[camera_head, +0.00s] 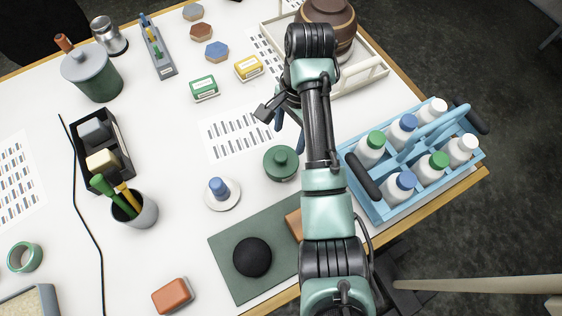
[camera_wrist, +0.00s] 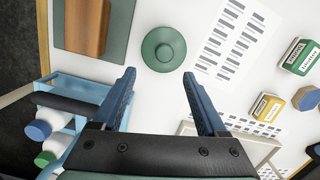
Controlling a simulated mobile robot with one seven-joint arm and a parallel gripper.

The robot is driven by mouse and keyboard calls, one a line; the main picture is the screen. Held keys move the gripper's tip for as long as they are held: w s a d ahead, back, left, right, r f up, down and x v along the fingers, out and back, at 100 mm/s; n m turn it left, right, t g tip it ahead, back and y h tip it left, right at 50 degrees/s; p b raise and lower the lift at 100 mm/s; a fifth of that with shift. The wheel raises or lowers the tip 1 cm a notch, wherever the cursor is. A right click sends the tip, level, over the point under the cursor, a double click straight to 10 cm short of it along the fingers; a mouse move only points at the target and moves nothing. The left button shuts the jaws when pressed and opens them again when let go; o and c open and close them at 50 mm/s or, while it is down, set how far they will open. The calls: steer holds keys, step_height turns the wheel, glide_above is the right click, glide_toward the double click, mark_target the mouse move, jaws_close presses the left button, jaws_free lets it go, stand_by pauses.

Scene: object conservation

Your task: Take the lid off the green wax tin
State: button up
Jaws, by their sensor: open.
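The round green wax tin (camera_head: 282,163) stands on the white table, left of my arm. Its lid (camera_wrist: 163,46) has a round knob in the middle and appears seated on the tin. The tin's sides are mostly hidden from above in the wrist view. My gripper (camera_head: 289,130) is open and empty, above the table on the far side of the tin. In the wrist view its two blue fingers (camera_wrist: 158,76) point toward the tin, which lies just beyond the fingertips, between their lines. The fingers do not appear to touch it.
A blue bottle carrier (camera_head: 372,205) stands right of my arm. A green mat (camera_head: 228,250) with a black dome (camera_head: 252,257) lies in front. A white saucer (camera_head: 222,206) with a blue piece is left of the tin. Printed sheets lie behind, with small green (camera_head: 204,88) and yellow (camera_head: 248,67) boxes.

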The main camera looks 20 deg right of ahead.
mark_target(281, 156)
steer(key=f+b, duration=0.2)
steer(key=f, duration=0.1)
steer(key=shift+a+f, duration=0.2)
steer(key=shift+a+f+p, duration=0.2)
steer(key=shift+f+p, duration=0.05)
steer(key=shift+f, duration=0.6)
steer(key=shift+a+f+p, duration=0.2)
steer(key=shift+a+f, duration=0.05)
steer(key=shift+f, duration=0.55)
steer(key=shift+a+f+p, duration=0.2)
steer(key=shift+f+p, duration=0.05)
steer(key=shift+f, duration=0.6)
steer(key=shift+c, duration=0.2)
jaws_close()
